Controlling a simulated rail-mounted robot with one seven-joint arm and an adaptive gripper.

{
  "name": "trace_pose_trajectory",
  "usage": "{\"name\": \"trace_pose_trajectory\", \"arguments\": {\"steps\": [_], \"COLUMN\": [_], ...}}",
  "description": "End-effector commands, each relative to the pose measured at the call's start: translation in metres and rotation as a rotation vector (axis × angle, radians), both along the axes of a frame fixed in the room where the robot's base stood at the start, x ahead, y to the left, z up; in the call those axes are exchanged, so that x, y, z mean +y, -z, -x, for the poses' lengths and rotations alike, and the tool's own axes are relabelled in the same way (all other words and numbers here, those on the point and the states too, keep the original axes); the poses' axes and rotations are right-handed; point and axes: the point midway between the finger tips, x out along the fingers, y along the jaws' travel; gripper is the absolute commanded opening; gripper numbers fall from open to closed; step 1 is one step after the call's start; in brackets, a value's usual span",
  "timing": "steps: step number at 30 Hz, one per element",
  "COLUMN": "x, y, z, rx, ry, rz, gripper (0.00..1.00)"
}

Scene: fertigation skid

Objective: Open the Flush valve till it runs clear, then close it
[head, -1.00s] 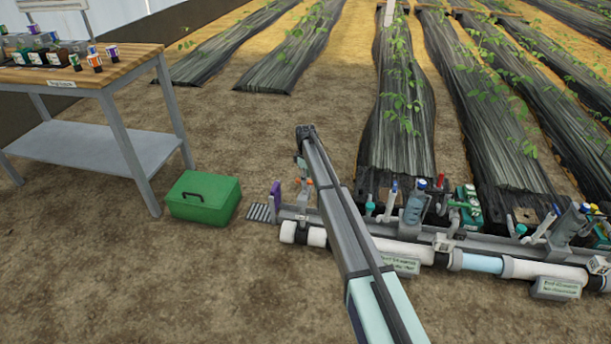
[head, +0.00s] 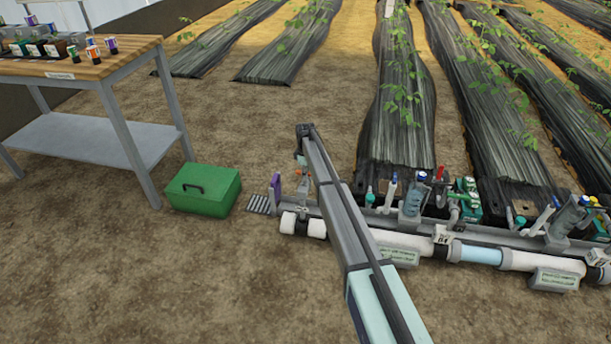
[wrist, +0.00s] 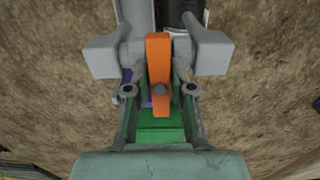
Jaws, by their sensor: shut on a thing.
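In the wrist view an orange lever-like handle (wrist: 158,62) stands between the grey fingertips of my gripper (wrist: 158,54). The gripper is shut on this handle. In the head view my gripper (head: 302,182) is small, at the left end of the pipe run, with a bit of orange beside it. The white pipe end (head: 288,223) lies just below it. No Flush label is readable, and I cannot see any water running or tell how far the valve is turned.
A purple upright part (head: 275,188) and a slatted grate (head: 260,204) are close left of the gripper. A green box (head: 203,190) and a workbench (head: 120,70) with bottles stand farther left. Other valves and fittings (head: 415,199) line the skid to the right.

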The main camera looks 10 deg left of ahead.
Motion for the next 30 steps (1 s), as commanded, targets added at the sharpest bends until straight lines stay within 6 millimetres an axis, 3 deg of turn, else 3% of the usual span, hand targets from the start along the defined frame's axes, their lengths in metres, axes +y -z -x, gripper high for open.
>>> {"name": "trace_pose_trajectory", "arguments": {"steps": [8,30], "x": [0.0000,-0.0001], "y": [-0.0020,-0.0024], "z": [0.0001,0.0003], "rx": [0.001,0.002], "ry": [-0.058,-1.008], "rz": [0.000,0.000], "gripper": [0.00,0.00]}}
